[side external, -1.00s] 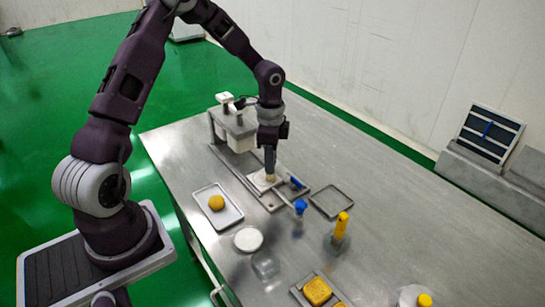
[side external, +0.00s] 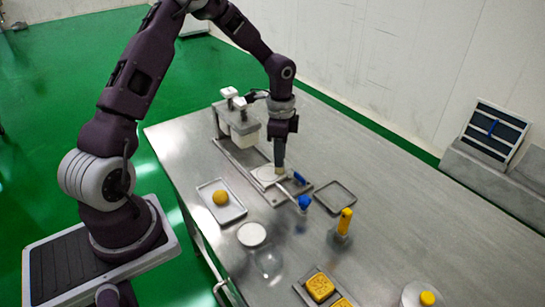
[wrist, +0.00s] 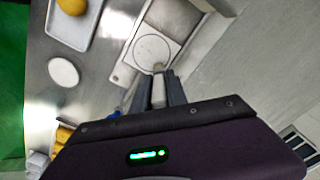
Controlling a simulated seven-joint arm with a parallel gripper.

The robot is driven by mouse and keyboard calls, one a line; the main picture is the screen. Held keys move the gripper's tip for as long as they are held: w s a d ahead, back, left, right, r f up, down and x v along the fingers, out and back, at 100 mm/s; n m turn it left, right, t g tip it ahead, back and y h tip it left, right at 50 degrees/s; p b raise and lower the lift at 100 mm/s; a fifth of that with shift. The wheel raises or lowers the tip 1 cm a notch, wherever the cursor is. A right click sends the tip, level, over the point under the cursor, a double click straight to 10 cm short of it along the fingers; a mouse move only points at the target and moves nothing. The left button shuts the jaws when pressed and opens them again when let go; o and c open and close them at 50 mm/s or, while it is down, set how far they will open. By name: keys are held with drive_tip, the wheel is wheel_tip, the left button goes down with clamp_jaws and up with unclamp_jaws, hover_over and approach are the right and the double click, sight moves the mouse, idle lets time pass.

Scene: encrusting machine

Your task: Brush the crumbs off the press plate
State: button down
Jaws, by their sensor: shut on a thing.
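The press plate (side external: 264,173) is a pale square plate with a round outline, set on a grey metal base on the table. It also shows in the wrist view (wrist: 150,48). My gripper (side external: 280,150) points down over the plate's right side, and its fingers also show in the wrist view (wrist: 159,92). It is shut on a brush with a light handle (wrist: 158,95) and tan bristles (wrist: 158,67). The bristle end is at the plate's edge; I cannot tell whether it touches. I cannot make out separate crumbs.
A press frame with white blocks (side external: 244,133) stands behind the plate. A tray (side external: 218,212) with a yellow ball (side external: 220,198) is left, an empty tray (side external: 335,197) right. A blue-knobbed lever (side external: 303,203) and a yellow-handled tool (side external: 344,222) stand in front.

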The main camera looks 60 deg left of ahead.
drive_tip(key=s, duration=0.5)
drive_tip(key=shift+s+r, duration=0.15)
drive_tip(key=shift+r, duration=0.05)
wheel_tip(320, 180, up, 8)
idle(0.5)
drive_tip(key=shift+f, duration=0.1)
